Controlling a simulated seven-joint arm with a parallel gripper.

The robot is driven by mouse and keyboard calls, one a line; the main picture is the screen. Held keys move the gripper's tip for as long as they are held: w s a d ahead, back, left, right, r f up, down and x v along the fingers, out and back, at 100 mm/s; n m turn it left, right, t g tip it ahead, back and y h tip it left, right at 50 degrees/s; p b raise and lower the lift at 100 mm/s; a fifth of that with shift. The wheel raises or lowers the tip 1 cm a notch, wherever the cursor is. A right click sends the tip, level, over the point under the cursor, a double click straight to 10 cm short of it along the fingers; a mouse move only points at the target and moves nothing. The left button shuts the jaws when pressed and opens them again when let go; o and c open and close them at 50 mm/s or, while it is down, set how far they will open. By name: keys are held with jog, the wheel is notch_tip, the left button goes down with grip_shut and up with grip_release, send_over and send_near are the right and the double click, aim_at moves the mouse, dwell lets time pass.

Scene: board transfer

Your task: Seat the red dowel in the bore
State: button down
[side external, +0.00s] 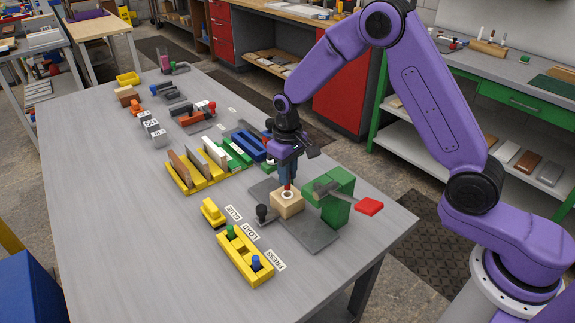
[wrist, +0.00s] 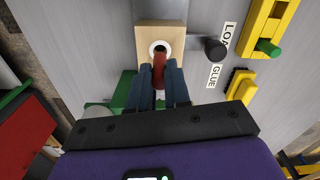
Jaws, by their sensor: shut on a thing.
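The red dowel (side external: 288,187) is upright between the fingers of my gripper (side external: 287,183), which is shut on it. The dowel (wrist: 159,72) also shows in the wrist view, its tip at the near edge of the bore. The bore (wrist: 160,47) is a dark hole inside a white ring, in the top of a light wooden block (side external: 288,206). The block (wrist: 145,37) stands below the fingers in the side view. I cannot tell whether the tip is just above the bore or slightly inside it.
A yellow holder (side external: 243,259) carries green and blue pegs in front. Yellow racks (side external: 196,180) with boards stand behind left.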

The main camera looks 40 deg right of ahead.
aim_at(287, 189)
jog(key=shift+f, duration=0.45)
jog(key=shift+f, duration=1.55)
dwell(1.2)
jog(key=c, duration=1)
grip_release()
notch_tip(287, 189, up, 17)
jog(key=shift+r, duration=0.2)
